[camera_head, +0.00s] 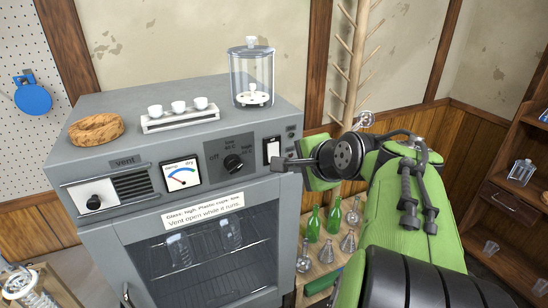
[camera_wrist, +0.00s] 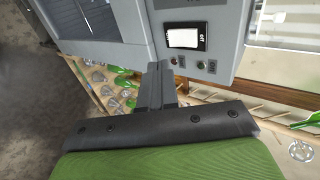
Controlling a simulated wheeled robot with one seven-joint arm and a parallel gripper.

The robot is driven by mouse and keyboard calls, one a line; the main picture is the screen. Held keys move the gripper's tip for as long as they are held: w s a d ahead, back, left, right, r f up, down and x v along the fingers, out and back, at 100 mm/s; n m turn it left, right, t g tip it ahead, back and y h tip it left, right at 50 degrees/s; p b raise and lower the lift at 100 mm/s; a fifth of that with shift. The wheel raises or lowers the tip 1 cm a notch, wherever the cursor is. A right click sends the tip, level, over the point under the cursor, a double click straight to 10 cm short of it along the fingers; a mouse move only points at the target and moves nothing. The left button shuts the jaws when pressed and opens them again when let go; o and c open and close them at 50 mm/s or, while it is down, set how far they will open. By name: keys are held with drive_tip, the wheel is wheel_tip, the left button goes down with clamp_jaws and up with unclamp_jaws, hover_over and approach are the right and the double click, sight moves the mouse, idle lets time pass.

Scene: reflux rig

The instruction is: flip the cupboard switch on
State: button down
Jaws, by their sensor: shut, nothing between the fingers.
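The grey cupboard (camera_head: 200,195) stands at the centre of the head view. Its switch (camera_head: 272,151) is a white rocker in a black frame, at the right end of the control panel. The switch also shows in the wrist view (camera_wrist: 184,39), with the word "off" at its right end there. I cannot tell surely which way the rocker is tipped. My gripper (camera_head: 279,163) is shut and empty, its tips near the lower edge of the switch. In the wrist view my gripper (camera_wrist: 158,75) points at the panel just below and left of the switch; contact cannot be told.
A dial knob (camera_head: 233,163), a meter (camera_head: 181,176) and a vent knob (camera_head: 93,202) share the panel. A glass jar (camera_head: 252,80), white cups on a rack (camera_head: 180,118) and a cork ring (camera_head: 96,129) stand on top. Green bottles (camera_head: 314,225) and flasks stand on a low shelf right of the cupboard.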

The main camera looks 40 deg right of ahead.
sight(274, 152)
drive_tip(key=w+r+x, duration=0.1)
drive_tip(key=x, duration=0.8)
drive_tip(key=shift+r, duration=0.3)
drive_tip(key=shift+d, duration=0.15)
